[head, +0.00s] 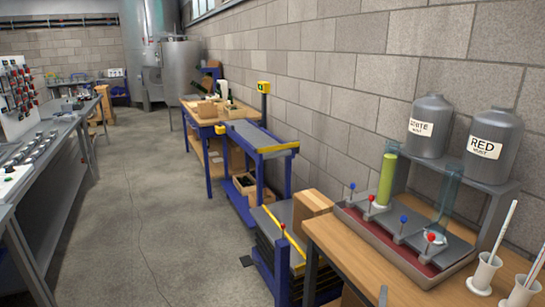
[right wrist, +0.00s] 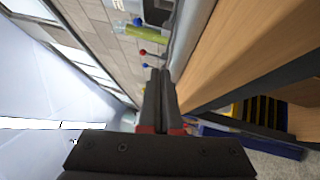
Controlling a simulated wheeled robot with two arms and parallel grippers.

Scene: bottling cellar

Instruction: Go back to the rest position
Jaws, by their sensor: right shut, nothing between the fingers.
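My right gripper (right wrist: 158,74) shows in the right wrist view. Its two dark fingers lie together with nothing between them. The fingertips show in front of the block wall, beside the wooden bench (right wrist: 235,50), and they look clear of it. In the head view, only a small grey piece at the bottom edge may be part of my right arm. My left gripper is in neither view.
On the wooden bench (head: 355,262) stand a tray with red and blue knobs (head: 375,250), a green-filled tube (head: 387,175), two grey labelled tanks (head: 430,125) and white cups (head: 484,274). A blue-framed stand (head: 262,140) is left of it. The floor aisle (head: 150,220) is clear.

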